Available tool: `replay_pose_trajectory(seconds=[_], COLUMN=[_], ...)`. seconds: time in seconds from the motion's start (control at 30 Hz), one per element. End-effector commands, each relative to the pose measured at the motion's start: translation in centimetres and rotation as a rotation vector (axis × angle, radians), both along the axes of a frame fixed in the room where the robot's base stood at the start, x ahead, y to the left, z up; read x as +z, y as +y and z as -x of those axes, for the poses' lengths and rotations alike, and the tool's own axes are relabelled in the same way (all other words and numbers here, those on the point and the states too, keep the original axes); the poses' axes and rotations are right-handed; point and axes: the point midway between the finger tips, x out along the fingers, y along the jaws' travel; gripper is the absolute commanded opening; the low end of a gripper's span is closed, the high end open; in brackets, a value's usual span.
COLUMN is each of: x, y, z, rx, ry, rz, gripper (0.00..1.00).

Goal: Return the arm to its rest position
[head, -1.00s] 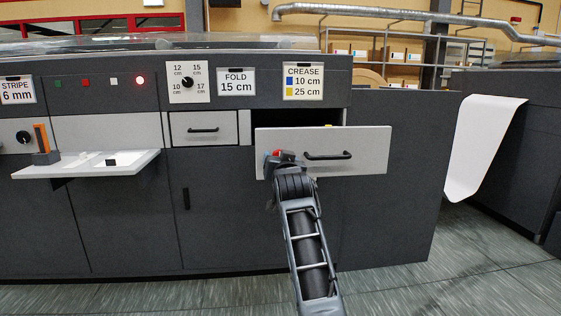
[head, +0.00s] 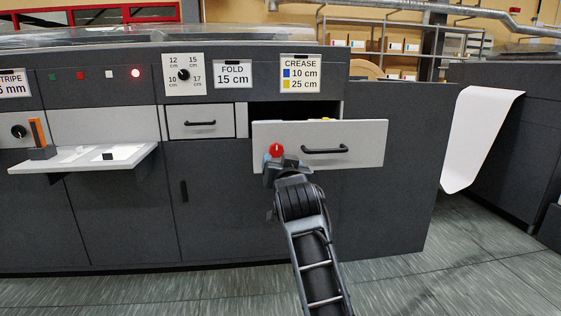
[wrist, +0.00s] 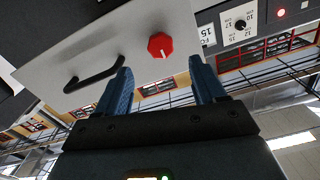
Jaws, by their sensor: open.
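My arm reaches up from the bottom of the head view to the open drawer under the crease label. My gripper (wrist: 165,80) is open and empty in the wrist view, its two blue fingers apart. In the head view my gripper (head: 272,172) is small and partly hidden by my wrist; it is just below a red knob (head: 277,150) on the drawer front (head: 365,140). In the wrist view the red knob (wrist: 160,45) shows beyond the fingers, apart from them.
The drawer stands out from the dark machine, with a black handle (head: 325,149). A white shelf (head: 85,160) juts out at the left. A closed drawer (head: 201,122) is between them. White paper (head: 480,135) hangs at the right. The floor in front is clear.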

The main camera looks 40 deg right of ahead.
Motion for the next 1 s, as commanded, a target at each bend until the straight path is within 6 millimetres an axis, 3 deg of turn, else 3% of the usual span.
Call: replay_pose_trajectory(seconds=[0.53, 0.77, 1.0], x=[-0.8, -6.6, -13.3], y=[0.2, 2.6, 6.7], z=[0.4, 4.5, 11.5], rx=[0.008, 0.082, 0.206], ry=[0.009, 0.073, 0.144], rz=[0.011, 0.108, 0.208], gripper=[0.7, 0.7, 0.7])
